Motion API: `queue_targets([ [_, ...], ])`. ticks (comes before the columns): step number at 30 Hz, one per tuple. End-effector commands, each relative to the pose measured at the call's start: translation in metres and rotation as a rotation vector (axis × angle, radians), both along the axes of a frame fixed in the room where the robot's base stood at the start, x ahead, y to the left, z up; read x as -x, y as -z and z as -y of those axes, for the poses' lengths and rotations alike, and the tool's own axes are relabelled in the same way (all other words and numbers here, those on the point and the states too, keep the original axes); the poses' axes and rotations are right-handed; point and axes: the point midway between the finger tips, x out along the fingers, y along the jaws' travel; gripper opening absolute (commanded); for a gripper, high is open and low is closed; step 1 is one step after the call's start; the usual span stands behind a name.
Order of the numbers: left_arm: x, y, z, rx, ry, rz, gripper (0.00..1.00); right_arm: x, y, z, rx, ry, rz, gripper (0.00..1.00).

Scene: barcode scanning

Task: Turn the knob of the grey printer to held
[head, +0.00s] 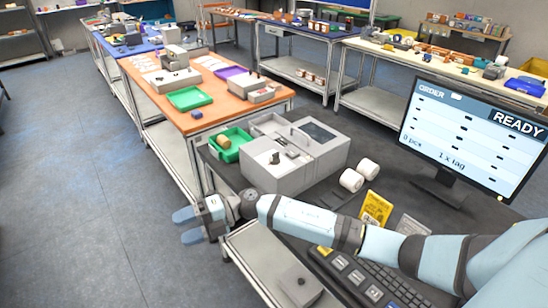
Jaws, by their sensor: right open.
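The grey printer (318,163) stands on the dark table in the middle of the head view. A small dark knob (275,157) sits on its light front-left top face; its exact setting is too small to read. My right gripper (186,226) is open and empty, with blue-grey fingertips pointing left. It is in front of and to the left of the printer, out past the table's left edge and apart from the knob. My left gripper is not in view.
A monitor (473,135) reading READY stands at right, with a keyboard (372,284) in front. White rolls (352,180), a yellow card (375,210) and a green tray (229,153) lie near the printer. A grey box (300,287) is lower down. The floor at left is clear.

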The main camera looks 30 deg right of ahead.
Motion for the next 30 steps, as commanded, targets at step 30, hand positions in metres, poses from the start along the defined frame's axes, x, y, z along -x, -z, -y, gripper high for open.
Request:
queue_targets([
  [30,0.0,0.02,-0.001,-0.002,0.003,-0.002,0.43,-0.135,-0.091,0.335,1.532,-0.229,-0.015,0.64],
])
